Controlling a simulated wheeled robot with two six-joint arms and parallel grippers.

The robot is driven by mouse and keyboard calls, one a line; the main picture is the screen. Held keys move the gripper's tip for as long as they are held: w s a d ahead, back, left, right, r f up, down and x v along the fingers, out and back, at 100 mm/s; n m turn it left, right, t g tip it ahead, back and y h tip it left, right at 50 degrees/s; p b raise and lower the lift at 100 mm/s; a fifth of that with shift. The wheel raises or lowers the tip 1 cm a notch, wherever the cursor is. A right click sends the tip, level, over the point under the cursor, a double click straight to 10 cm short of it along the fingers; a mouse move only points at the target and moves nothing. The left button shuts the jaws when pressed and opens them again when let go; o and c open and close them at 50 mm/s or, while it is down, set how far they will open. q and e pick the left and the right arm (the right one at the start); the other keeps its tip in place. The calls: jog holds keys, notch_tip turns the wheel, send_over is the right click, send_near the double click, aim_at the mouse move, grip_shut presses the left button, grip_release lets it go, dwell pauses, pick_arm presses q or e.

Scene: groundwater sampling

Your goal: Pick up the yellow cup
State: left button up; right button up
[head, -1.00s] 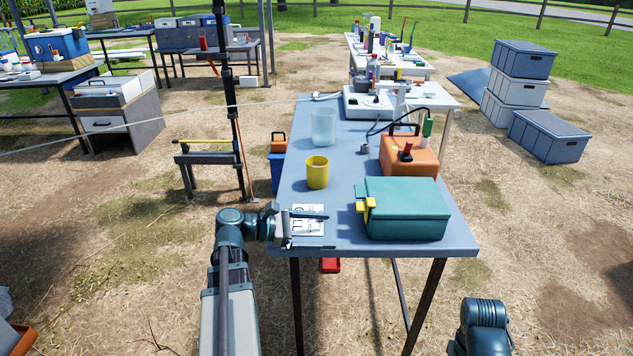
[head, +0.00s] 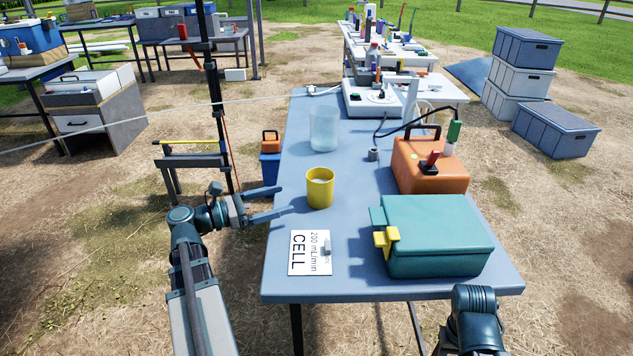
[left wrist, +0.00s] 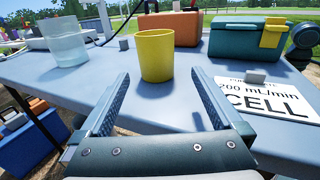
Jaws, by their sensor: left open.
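The yellow cup (head: 320,188) stands upright on the blue table (head: 350,270), near its left edge. It also shows in the left wrist view (left wrist: 155,56), straight ahead between and just beyond the two fingers. My left gripper (head: 284,202) is open and empty at the table's left edge, its fingers pointing right toward the cup, and a small gap shows between them. In the left wrist view the open fingers (left wrist: 165,95) frame bare tabletop in front of the cup. My right arm (head: 474,318) shows at the lower right; its gripper is out of view.
A clear beaker (head: 324,130) stands behind the cup. A white CELL card (head: 302,264) with a small grey block lies in front of it. A teal box (head: 434,240) with yellow latches and an orange case (head: 430,176) stand to the right.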

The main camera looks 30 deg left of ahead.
aim_at(309, 191)
pick_arm(q)
jog(key=shift+w+a, duration=0.2)
jog(key=x, duration=0.8)
jog(key=shift+w+d, duration=0.2)
jog(key=shift+w, duration=0.05)
jog(key=shift+f+x, duration=0.2)
jog(key=shift+x, duration=2.4)
jog(key=shift+a, duration=0.15)
jog(key=c, duration=1.4)
